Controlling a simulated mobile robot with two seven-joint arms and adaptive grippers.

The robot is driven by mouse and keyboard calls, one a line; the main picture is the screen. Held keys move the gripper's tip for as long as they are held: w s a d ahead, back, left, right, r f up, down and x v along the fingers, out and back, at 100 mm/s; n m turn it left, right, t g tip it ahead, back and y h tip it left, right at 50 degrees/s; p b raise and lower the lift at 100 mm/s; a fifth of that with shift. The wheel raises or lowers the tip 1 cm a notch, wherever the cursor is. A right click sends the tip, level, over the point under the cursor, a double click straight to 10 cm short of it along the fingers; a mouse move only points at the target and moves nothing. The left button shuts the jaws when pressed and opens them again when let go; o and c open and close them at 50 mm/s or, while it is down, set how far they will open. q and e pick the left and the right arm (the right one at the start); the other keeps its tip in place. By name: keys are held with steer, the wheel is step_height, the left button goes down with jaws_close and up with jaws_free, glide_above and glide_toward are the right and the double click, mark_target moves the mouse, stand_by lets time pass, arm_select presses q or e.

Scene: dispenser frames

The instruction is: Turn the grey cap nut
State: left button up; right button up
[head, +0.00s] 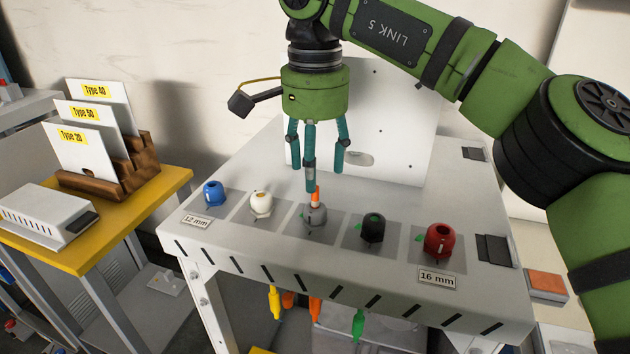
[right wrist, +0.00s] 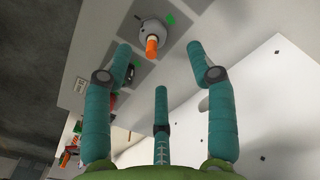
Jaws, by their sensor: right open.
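The grey cap nut (head: 316,216) sits third in a row of cap nuts on a grey bench, with an orange stub (head: 316,194) standing up from it. In the right wrist view the grey cap nut (right wrist: 151,29) is at the top, its orange tip (right wrist: 152,46) pointing toward the camera. My right gripper (head: 316,170) hangs above and slightly behind the nut, pointing down. Its three teal fingers are spread and hold nothing. In the head view the front finger comes down close to the orange stub; I cannot tell if they touch. My left gripper is not in view.
Blue (head: 213,194), white (head: 261,204), black (head: 373,227) and red (head: 440,241) cap nuts stand on either side. A white upright panel (head: 395,110) is behind the gripper. A yellow-topped table (head: 150,195) with type cards stands at left.

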mark_target(315, 206)
steer(key=f, duration=0.2)
steer(key=s+f, duration=0.1)
steer(key=f, duration=0.1)
steer(key=shift+s+f+p, duration=0.2)
steer(key=shift+f+p, duration=0.05)
steer(key=shift+p, duration=0.05)
steer(key=shift+w+f, duration=0.2)
steer(key=shift+f, duration=0.75)
steer(key=c, duration=1)
steer(key=shift+c, duration=0.7)
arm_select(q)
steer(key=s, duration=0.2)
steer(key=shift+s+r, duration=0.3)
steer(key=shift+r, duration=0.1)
